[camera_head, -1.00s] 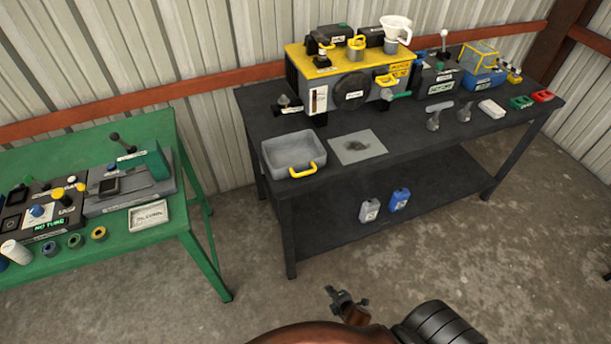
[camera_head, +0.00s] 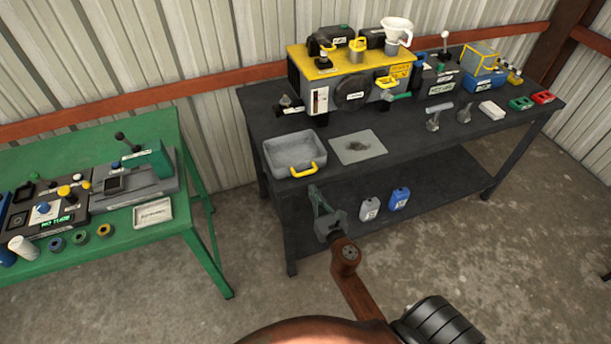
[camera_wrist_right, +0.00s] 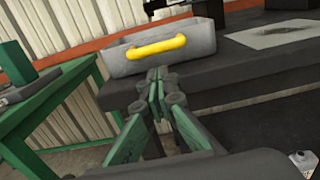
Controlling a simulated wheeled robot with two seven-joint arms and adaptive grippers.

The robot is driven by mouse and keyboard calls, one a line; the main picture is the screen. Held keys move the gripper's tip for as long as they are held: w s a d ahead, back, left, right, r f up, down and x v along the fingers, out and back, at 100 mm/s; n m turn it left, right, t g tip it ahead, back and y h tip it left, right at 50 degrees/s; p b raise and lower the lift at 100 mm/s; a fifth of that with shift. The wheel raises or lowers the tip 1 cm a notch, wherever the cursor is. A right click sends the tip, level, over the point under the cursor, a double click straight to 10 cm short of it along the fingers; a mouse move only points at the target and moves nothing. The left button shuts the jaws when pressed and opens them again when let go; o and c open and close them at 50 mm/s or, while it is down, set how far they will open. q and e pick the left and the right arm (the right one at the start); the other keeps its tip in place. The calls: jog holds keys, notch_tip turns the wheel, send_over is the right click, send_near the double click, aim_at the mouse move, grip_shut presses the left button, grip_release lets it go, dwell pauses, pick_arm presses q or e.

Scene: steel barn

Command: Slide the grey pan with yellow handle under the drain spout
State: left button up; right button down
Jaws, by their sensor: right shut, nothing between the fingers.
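The grey pan (camera_head: 294,146) with a yellow handle (camera_head: 304,171) sits at the left front of the dark bench. In the right wrist view the pan (camera_wrist_right: 200,38) and its yellow handle (camera_wrist_right: 157,47) are just beyond my fingertips. My right gripper (camera_head: 313,190) is shut and empty, in front of the bench edge below the handle, apart from it. Its closed fingers show in the right wrist view (camera_wrist_right: 156,75). The drain spout is likely on the yellow-topped machine (camera_head: 345,90), where a tap (camera_head: 290,104) sticks out at the left, above the pan's far side. My left gripper is out of view.
A grey mat with a dark stain (camera_head: 358,147) lies right of the pan. A grey jug (camera_head: 370,208) and a blue jug (camera_head: 399,199) stand on the lower shelf. A green table (camera_head: 170,240) with equipment stands at the left. Floor between is clear.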

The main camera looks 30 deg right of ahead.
aim_at(302, 170)
jog(key=x, duration=0.8)
jog(key=b+x, duration=0.1)
jog(key=x, duration=0.4)
jog(key=shift+w+f, duration=0.1)
jog(key=shift+w, duration=0.3)
jog(key=shift+w+d, duration=0.1)
jog(key=shift+w, duration=0.25)
